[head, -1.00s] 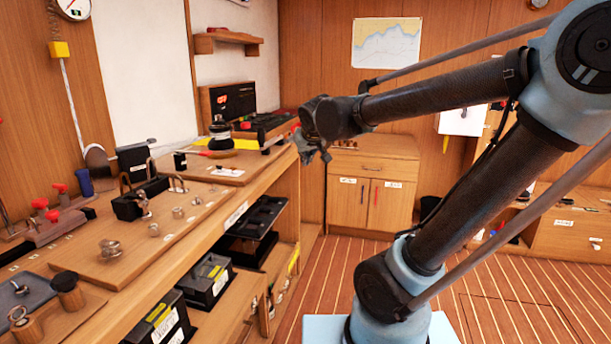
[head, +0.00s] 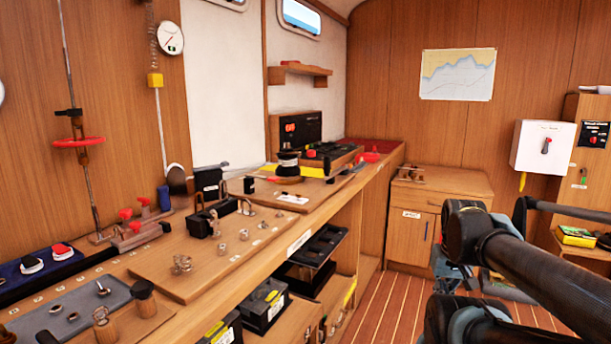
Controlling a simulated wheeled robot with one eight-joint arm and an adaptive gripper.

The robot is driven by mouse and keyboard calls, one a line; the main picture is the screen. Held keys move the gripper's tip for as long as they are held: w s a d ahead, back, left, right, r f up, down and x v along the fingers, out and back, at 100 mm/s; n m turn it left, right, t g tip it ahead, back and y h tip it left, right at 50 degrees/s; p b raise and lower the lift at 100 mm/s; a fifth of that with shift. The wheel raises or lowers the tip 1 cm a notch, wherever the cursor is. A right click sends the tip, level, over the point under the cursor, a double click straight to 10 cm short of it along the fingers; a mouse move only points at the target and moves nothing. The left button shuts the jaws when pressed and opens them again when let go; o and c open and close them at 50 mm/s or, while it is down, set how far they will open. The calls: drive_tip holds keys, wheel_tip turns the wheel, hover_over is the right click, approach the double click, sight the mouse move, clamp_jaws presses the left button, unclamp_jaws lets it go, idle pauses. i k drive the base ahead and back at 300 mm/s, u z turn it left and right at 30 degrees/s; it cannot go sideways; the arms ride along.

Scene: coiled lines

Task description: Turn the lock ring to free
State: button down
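I cannot tell for sure which part is the lock ring. A red ring (head: 79,141) sits around a thin upright rod at the far left, in front of the wood wall, above the back of the bench. No lettering or free mark on it can be read. My arm comes in at the lower right, over the floor and well apart from the bench. Its end, with my gripper (head: 447,268), is small and partly hidden by my own arm links. Its fingers cannot be made out, nor whether it holds anything.
The long wood bench (head: 225,300) runs along the left wall, with springs, a tray (head: 70,308), red-topped parts and black boxes on it. Black cases stand on shelves beneath. A low cabinet (head: 425,215) closes the far end. Striped floor (head: 375,300) lies open right of the bench.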

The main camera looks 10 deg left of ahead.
sight(78, 112)
drive_tip(key=u, duration=2.5)
drive_tip(key=k, duration=0.25)
drive_tip(key=z, duration=0.1)
drive_tip(key=i, duration=0.25)
